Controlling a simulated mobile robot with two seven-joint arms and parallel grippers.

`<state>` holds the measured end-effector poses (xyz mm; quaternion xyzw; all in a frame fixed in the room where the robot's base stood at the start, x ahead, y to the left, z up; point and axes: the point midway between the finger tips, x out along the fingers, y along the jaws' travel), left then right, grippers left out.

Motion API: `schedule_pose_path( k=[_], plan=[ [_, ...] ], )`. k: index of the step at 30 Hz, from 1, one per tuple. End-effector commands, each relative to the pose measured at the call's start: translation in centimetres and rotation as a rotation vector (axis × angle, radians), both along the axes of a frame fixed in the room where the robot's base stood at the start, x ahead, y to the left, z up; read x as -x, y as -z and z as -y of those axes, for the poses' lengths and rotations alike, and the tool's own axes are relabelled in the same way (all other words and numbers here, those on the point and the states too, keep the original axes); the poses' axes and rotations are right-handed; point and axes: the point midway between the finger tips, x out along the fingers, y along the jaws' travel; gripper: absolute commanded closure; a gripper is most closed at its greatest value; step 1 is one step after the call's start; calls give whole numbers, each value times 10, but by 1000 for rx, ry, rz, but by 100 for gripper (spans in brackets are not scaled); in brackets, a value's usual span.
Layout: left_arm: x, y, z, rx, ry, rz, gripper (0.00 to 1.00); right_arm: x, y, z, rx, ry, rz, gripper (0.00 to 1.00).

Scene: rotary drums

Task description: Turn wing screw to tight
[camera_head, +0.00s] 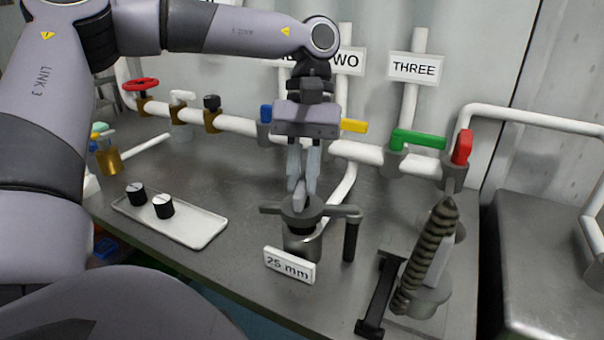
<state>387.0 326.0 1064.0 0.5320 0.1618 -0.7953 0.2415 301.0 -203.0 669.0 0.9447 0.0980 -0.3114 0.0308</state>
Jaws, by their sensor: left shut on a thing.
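A grey metal fitting (302,240) stands on the bench, with arms spreading left and right from its top and a dark grip hanging from the right arm. The wing screw (299,203) appears to be the small upright grey piece at the middle of its top. My left gripper (302,188) comes down from above, fingers pointing down, and is shut on the wing screw. The fingers hide part of it, so I cannot tell how far it is turned. My right gripper is not in view.
A "25 mm" sign (289,265) stands in front of the fitting. A white tray (205,231) with two black knobs lies to the left. A ribbed, tapered upright part (428,254) stands to the right. White pipes (237,125) with coloured valve handles run behind.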

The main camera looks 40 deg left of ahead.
Motion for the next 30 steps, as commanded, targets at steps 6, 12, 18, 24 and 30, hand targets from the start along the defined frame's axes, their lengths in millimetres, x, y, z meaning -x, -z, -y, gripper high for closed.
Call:
schedule_pose_path(
  k=[6,12,18,24,30],
  plan=[
    [0,5,0,-4,121,-7,100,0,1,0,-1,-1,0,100],
    [0,5,0,-4,181,-8,100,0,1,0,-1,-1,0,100],
    [0,5,0,-4,201,-6,100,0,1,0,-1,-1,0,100],
    [0,5,0,-3,203,-6,100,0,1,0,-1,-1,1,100],
    [0,5,0,-4,202,-6,67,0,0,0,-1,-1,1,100]
  ],
)
